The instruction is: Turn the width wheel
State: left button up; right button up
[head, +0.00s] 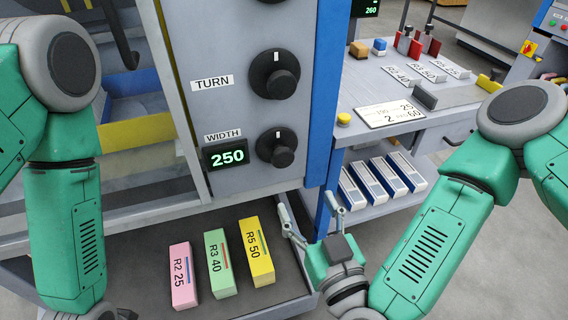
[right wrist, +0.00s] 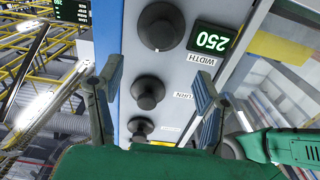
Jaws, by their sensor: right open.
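The width wheel (head: 277,148) is a black knob with a white mark, on the grey panel right of the WIDTH label and a green display (head: 227,156) reading 250. In the right wrist view, which is upside down, the wheel (right wrist: 160,27) is at the top, beyond the fingers. My right gripper (head: 305,212) is below and right of the wheel in the head view, apart from it. Its fingers are spread and empty, also in the right wrist view (right wrist: 158,80). My left arm hangs at the left; its gripper is out of frame.
The TURN knob (head: 274,74) is above the width wheel. A blue post (head: 328,100) edges the panel on the right. Pink (head: 183,277), green (head: 220,264) and yellow (head: 257,252) blocks lie on a tray below. A grey side table (head: 395,120) with cards stands right.

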aim_at(284, 159)
jog(key=b+x, duration=0.2)
jog(key=x, duration=1)
jog(key=shift+w, duration=0.25)
jog(key=shift+w+a, duration=0.3)
jog(key=shift+a, duration=0.1)
jog(key=shift+d, duration=0.15)
jog(key=c, duration=1.2)
